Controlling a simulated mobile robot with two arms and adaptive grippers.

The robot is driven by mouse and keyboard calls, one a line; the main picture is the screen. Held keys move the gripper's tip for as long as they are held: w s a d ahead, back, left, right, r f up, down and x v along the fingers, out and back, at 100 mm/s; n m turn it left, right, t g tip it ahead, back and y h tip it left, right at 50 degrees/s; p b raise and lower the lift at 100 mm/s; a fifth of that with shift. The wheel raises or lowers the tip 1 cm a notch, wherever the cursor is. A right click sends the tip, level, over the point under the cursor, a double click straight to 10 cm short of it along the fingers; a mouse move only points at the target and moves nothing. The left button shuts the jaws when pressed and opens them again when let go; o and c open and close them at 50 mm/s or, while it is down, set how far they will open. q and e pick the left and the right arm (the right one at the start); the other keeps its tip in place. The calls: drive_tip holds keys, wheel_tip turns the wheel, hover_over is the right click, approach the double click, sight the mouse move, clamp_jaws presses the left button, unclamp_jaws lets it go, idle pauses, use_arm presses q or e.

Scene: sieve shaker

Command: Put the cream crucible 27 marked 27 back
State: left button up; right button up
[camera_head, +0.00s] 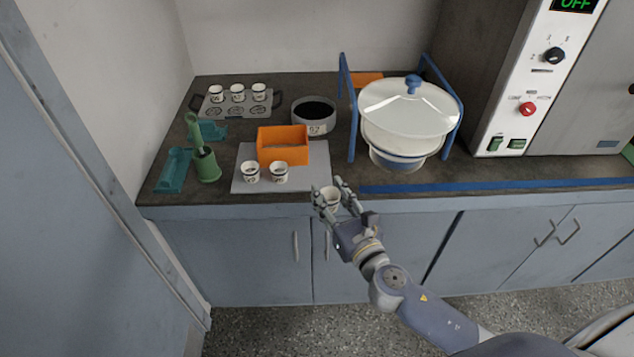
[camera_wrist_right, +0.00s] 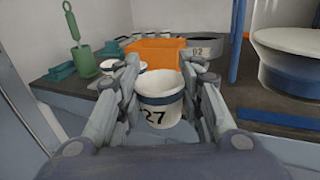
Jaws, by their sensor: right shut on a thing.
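The cream crucible 27 (camera_wrist_right: 158,103) is between the fingers of my right gripper (camera_head: 327,196), its black "27" facing the wrist camera. It also shows in the head view (camera_head: 330,199), upright near the counter's front edge. My right gripper is shut on it; I cannot tell whether its base touches anything. Two similar crucibles stand on a light grey mat (camera_head: 305,182): one left (camera_head: 251,172) and one right (camera_head: 279,172). A grey rack (camera_head: 206,113) at the back left bears three more crucibles (camera_head: 238,92) in its rear row; its front row shows round empty places. My left gripper is not in view.
An orange box (camera_head: 283,147) stands on the mat, with a dark-filled grey bowl (camera_head: 314,116) behind it. Green holders and a brush (camera_head: 205,160) are at left. A lidded white vessel (camera_head: 407,115) between blue posts is at right, beside a control cabinet (camera_head: 530,90).

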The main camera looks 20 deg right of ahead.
drive_tip(key=w, duration=0.5)
drive_tip(key=w+f, duration=0.1)
drive_tip(key=w, duration=0.4)
drive_tip(key=w+d, duration=0.1)
drive_tip(key=w, duration=0.4)
drive_tip(key=shift+w+f, duration=0.3)
wheel_tip(320, 180, down, 4)
drive_tip(key=b, duration=0.2)
drive_tip(key=shift+r+b, duration=0.2)
drive_tip(key=shift+b, duration=0.2)
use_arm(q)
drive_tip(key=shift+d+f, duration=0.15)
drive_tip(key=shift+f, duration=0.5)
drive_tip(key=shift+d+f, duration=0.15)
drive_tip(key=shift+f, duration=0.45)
use_arm(e)
drive_tip(key=shift+r, duration=0.1)
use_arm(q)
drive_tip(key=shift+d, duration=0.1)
use_arm(e)
drive_tip(key=o, duration=0.6)
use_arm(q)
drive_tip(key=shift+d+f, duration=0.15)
use_arm(e)
drive_tip(key=o, duration=0.5)
drive_tip(key=shift+c, duration=0.2)
